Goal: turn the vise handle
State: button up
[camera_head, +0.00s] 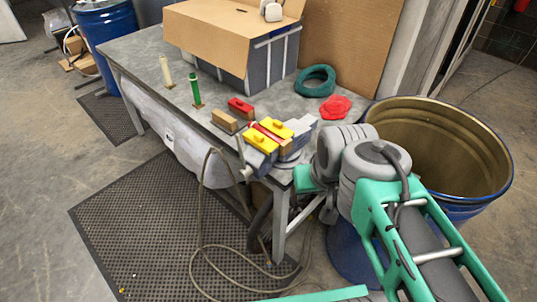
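The vise (285,149) is at the near right corner of the grey workbench, with a grey body and yellow blocks at its jaws. A red piece lies between the yellow blocks. A thin grey bar that looks like the vise handle (241,157) stands at the vise's left front end, close to upright, past the table edge. My green and grey arm reaches in from the lower right, and its grey joints are just right of the vise. My gripper's fingers cannot be made out; they seem hidden behind the arm or out of frame.
The workbench (150,55) holds a cardboard-topped crate (232,35), a green coil (315,81), a red lobed object (335,107), and small red and tan blocks. A cable (203,230) hangs to the floor mat.

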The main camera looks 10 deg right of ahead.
aim_at(247, 170)
jog(key=z, duration=0.1)
jog(key=i, duration=0.85)
jog(key=u, duration=0.85)
jog(key=k, duration=0.6)
jog(key=u, duration=1.4)
jog(key=i, duration=1.15)
jog(key=z, duration=0.45)
